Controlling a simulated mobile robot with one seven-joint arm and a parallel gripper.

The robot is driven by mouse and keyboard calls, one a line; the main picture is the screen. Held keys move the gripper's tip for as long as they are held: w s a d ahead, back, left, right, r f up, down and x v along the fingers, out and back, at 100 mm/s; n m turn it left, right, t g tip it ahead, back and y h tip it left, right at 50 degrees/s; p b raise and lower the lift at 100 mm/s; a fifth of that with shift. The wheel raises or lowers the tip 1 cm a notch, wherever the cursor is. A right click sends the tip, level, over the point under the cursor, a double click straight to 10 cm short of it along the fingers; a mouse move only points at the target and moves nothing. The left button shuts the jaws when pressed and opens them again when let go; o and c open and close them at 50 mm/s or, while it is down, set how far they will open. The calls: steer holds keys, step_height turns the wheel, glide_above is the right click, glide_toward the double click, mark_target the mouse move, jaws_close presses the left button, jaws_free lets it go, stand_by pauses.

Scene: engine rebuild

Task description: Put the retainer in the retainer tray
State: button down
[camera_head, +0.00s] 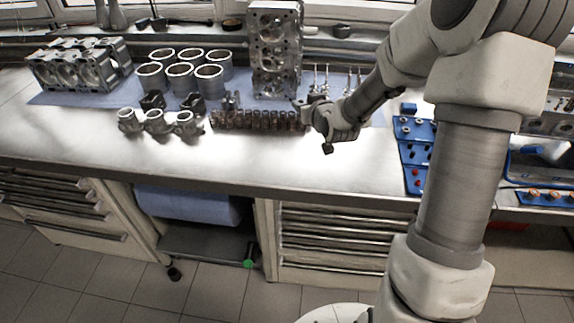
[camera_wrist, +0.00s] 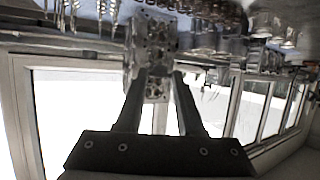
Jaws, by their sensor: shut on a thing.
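My gripper (camera_head: 305,104) is above the workbench, just behind the right end of a row of springs. Its two dark fingers also show in the wrist view (camera_wrist: 160,75), with a gap between them. It is shut on the retainer, but the part is too small and dark to make out between the fingertips. A blue tray (camera_head: 416,155) with small parts lies on the bench to the right of my gripper. Another blue tray (camera_head: 548,197) with copper-coloured parts is at the far right. I cannot tell which one is the retainer tray.
The row of springs (camera_head: 258,120) and a tall metal cylinder head (camera_head: 274,55) stand close to my gripper. Cylinder liners (camera_head: 180,77), pistons (camera_head: 155,121) and an engine block (camera_head: 75,66) are to the left. The bench front (camera_head: 270,165) is clear.

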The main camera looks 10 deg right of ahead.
steer(key=d+f+n+y+b, duration=0.2)
steer(key=d+f+b, duration=0.75)
steer(key=d, duration=0.35)
steer(key=b, duration=0.3)
glide_above(312, 172)
steer(key=shift+g, duration=0.3)
step_height(312, 172, down, 7)
steer(key=shift+f, duration=0.1)
steer(key=shift+f+b, duration=0.55)
steer(key=shift+f, duration=1.4)
steer(key=shift+f, duration=0.15)
steer(key=c, duration=1)
jaws_free()
steer(key=o, duration=0.5)
